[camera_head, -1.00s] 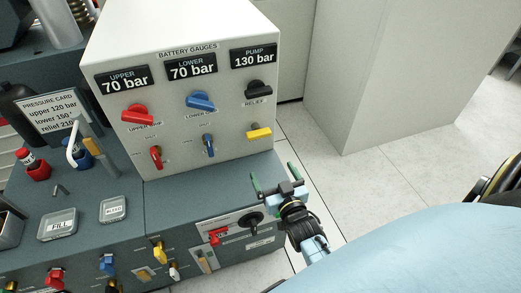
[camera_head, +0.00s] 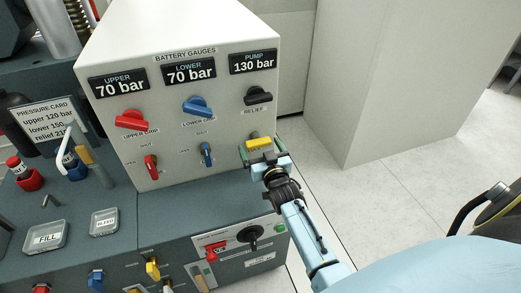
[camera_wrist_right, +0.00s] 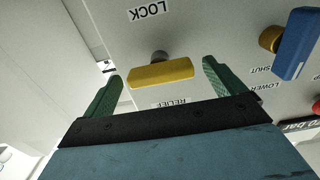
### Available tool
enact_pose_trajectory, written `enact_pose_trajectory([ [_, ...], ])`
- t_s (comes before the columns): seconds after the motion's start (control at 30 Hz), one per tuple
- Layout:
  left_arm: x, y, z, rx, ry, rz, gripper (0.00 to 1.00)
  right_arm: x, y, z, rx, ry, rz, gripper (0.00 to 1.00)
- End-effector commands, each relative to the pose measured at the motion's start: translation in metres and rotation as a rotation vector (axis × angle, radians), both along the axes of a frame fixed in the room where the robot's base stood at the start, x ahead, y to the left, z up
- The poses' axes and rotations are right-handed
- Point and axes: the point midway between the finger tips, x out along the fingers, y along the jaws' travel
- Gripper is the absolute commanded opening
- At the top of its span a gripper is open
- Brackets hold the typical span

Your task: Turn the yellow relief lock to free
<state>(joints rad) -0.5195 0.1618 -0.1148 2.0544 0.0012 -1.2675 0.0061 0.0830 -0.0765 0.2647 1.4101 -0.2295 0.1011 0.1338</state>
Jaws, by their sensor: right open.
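The yellow relief lock (camera_head: 259,143) is a small bar-shaped knob on the lower right of the white battery gauges panel (camera_head: 220,125), under the black relief knob (camera_head: 258,95). My right gripper (camera_head: 263,147) is at it, with one green finger on each side. In the right wrist view, the yellow lock (camera_wrist_right: 161,73) lies crosswise between the open green fingers (camera_wrist_right: 163,85), just ahead of them. Gaps show on both sides, and no contact shows. "LOCK" and "RELIEF" lettering show beside it. My left gripper is not in view.
A blue lower shut valve (camera_head: 206,154) sits left of my right gripper; it also shows in the right wrist view (camera_wrist_right: 296,42). Red knobs are further left. The dark bench top (camera_head: 170,205) lies below. Open floor (camera_head: 390,190) is to the right.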

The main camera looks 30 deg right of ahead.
Motion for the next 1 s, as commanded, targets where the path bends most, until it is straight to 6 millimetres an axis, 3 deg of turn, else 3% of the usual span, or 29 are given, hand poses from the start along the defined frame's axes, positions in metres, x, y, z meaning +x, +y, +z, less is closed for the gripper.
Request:
enact_pose_trajectory([
  [0.37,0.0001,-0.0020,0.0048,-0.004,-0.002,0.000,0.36,0.0051,-0.0016,0.0003,-0.001,0.001,0.000,0.95],
  [0.73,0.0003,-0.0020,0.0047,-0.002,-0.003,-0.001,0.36,0.0048,-0.0015,0.0002,-0.001,0.000,0.000,0.50],
  [1.0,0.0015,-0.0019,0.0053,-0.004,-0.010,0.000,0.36,0.0047,-0.0013,0.0005,0.027,-0.006,0.000,0.50],
])
